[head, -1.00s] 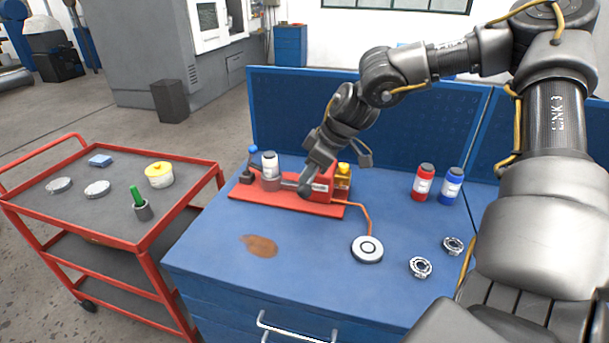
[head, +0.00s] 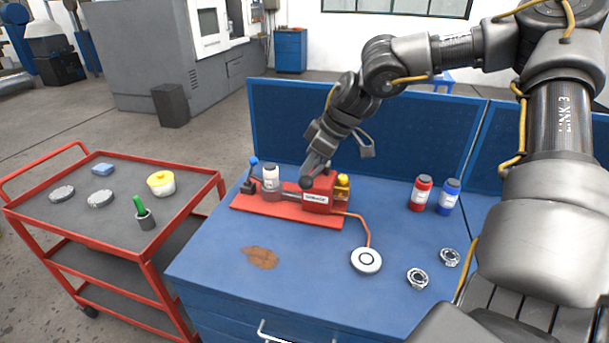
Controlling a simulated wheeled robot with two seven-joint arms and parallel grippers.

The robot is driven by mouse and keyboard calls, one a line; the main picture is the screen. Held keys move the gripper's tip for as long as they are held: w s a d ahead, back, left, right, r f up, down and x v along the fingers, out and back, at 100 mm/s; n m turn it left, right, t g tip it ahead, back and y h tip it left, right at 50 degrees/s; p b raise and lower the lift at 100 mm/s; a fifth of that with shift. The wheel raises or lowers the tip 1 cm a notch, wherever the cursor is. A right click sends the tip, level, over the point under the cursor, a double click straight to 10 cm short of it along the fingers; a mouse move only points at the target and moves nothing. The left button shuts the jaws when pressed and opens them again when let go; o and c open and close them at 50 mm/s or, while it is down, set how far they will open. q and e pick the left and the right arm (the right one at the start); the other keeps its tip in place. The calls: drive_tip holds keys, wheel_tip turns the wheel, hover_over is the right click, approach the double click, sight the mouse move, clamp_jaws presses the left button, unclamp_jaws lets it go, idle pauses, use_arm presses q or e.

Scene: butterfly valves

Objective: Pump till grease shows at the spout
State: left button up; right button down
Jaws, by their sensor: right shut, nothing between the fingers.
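A red pump unit stands on a flat red base (head: 265,207) on the blue bench. An orange hose (head: 362,224) runs from the box to a white round disc (head: 366,260) with a dark ring. My right gripper (head: 307,182) is shut and empty, pointing down at the box's upper left; I cannot tell whether it touches. I make out no grease. My left gripper is out of view.
Red (head: 421,192) and blue (head: 449,195) bottles stand at the right, with two metal rings (head: 417,278) nearer the front. A brown stain (head: 260,257) marks the bench. A red cart (head: 118,172) holding small items stands left. The bench's front middle is clear.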

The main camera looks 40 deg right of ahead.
sight(311, 182)
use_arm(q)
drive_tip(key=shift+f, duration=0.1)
use_arm(e)
drive_tip(key=shift+f, duration=0.1)
idle(0.3)
